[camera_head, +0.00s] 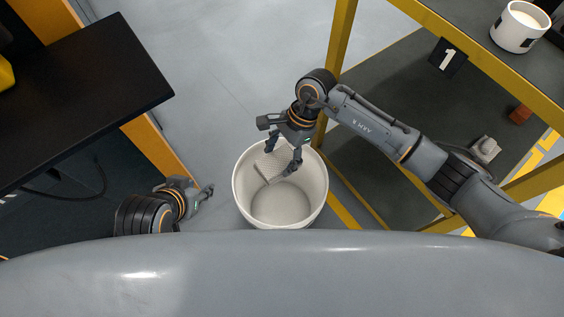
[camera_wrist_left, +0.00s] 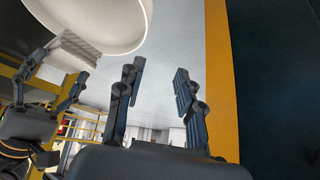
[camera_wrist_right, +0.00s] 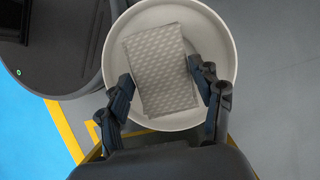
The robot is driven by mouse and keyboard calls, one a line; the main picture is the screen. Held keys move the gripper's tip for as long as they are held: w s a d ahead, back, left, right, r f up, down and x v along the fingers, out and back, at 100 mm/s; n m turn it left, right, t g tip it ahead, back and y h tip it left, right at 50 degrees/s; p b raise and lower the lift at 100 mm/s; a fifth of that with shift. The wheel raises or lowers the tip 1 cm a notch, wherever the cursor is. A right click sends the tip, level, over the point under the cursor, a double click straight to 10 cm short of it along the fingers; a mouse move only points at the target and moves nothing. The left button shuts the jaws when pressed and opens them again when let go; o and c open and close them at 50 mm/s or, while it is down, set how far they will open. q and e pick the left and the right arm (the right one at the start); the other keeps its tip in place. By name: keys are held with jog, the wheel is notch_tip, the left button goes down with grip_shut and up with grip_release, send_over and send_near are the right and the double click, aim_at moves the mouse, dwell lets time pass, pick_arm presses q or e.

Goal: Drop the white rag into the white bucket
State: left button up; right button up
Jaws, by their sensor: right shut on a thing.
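The white bucket (camera_head: 282,205) stands on the floor between my arms in the head view, its mouth facing up. The white rag (camera_head: 268,166) is a light, textured folded block over the bucket's mouth. My right gripper (camera_head: 281,159) is shut on it, with a finger on either side. In the right wrist view the rag (camera_wrist_right: 158,70) lies within the outline of the bucket's rim (camera_wrist_right: 229,50). The left wrist view shows the rag (camera_wrist_left: 76,46) beside the bucket's wall (camera_wrist_left: 100,18). My left gripper (camera_wrist_left: 157,82) is empty, fingers apart, left of the bucket.
A dark table (camera_head: 90,95) with an orange frame stands at the left. A yellow-framed shelf (camera_head: 385,95) stands at the right, with a white container (camera_head: 519,28) on top and a number card (camera_head: 447,57). Grey floor (camera_head: 225,65) is clear behind the bucket.

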aim_at(284, 158)
jog(key=shift+d+f, duration=0.2)
jog(key=shift+d, duration=0.05)
notch_tip(284, 158, down, 3)
jog(key=shift+r+b, duration=0.1)
jog(key=shift+b, duration=0.85)
pick_arm(q)
jog(key=w+d+r+t+h+b, duration=0.2)
jog(key=w+d+r+t+h, duration=0.15)
jog(key=w+r+t, duration=0.65)
pick_arm(e)
notch_tip(284, 158, down, 2)
jog(key=shift+f, duration=0.15)
pick_arm(q)
jog(key=s+d+r+t+h+b, duration=0.2)
jog(key=r+t, duration=0.7)
jog(key=r, duration=0.7)
jog(key=shift+s+r+m+b, duration=0.35)
jog(key=shift+s+m+b, duration=0.05)
jog(key=shift+s+b, duration=0.3)
pick_arm(e)
jog(key=shift+f, duration=2.85)
jog(key=o, duration=1.1)
